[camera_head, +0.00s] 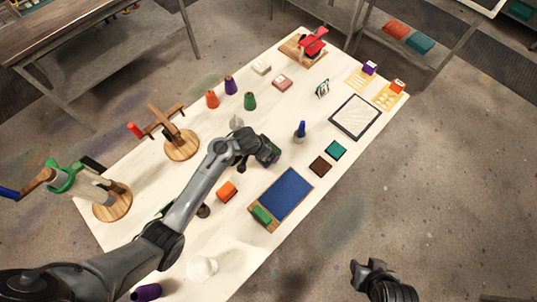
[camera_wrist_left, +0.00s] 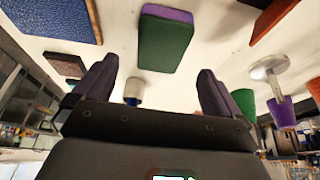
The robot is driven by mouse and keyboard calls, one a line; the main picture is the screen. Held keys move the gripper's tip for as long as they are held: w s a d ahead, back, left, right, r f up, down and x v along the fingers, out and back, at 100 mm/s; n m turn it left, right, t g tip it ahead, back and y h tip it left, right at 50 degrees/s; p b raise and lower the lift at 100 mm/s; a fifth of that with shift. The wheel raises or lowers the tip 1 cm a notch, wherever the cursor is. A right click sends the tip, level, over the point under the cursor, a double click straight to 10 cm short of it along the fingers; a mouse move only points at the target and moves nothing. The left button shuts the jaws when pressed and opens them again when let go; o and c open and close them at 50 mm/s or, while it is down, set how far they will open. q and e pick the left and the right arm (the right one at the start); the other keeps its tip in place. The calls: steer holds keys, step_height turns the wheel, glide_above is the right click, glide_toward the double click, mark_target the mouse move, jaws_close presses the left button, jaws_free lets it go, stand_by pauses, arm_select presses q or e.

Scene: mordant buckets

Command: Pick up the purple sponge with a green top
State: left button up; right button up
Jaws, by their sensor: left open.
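The purple sponge with a green top (camera_wrist_left: 166,42) lies on the pale table in the left wrist view, its green face toward the camera and a purple edge along its far side. My left gripper (camera_wrist_left: 154,84) is open and empty, and the sponge appears beyond the gap between its fingers. In the head view my left gripper (camera_head: 258,150) hangs over the middle of the table, and a small green patch shows at its end; I cannot tell if this is the sponge. My right gripper (camera_head: 368,270) is off the table at the lower right, its fingers unclear.
The blue mat (camera_head: 287,192) bears a green block (camera_head: 262,215).

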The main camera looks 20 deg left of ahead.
arm_select(q)
steer(key=shift+x, duration=2.65)
steer(key=shift+w+f, duration=0.1)
steer(key=shift+f, duration=0.1)
steer(key=c, duration=1.1)
steer(key=shift+r, duration=0.15)
steer(key=shift+r, duration=0.6)
step_height(320, 180, up, 3)
steer(key=shift+f, duration=0.1)
steer(key=d+r+b, duration=0.1)
steer(key=d+r, duration=0.2)
steer(key=d, duration=0.2)
steer(key=s+d+r+b, duration=0.1)
steer(key=d+r, duration=0.3)
steer(key=d, duration=0.2)
steer(key=shift+d, duration=0.3)
